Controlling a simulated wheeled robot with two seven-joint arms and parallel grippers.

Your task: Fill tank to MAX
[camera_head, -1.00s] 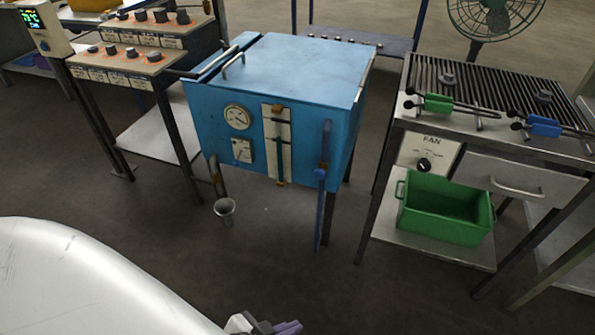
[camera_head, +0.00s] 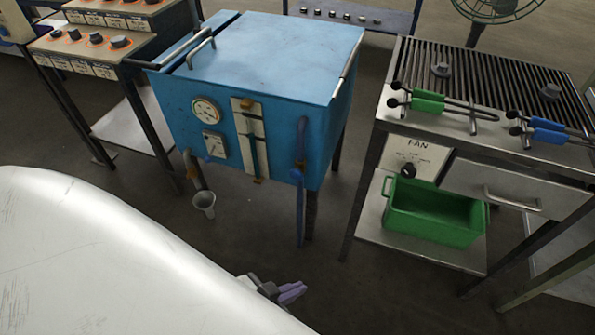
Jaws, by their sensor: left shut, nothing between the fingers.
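The blue tank (camera_head: 265,65) stands on legs at the centre, its lid closed. Its front carries a round dial gauge (camera_head: 206,111), a smaller square gauge (camera_head: 213,145) and a vertical sight glass on a pale plate (camera_head: 249,135). I cannot read the level or the marks. A blue valve with a long handle (camera_head: 300,190) hangs down at the tank's front right. My left gripper (camera_head: 290,294), with purplish fingertips, is shut and empty, low in the picture in front of the tank and touching nothing. My right gripper is out of view.
A knob panel (camera_head: 75,52) stands left. At right, a grill bench (camera_head: 470,85) holds tongs, with a green bin (camera_head: 433,212) below. My white arm covers the lower left.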

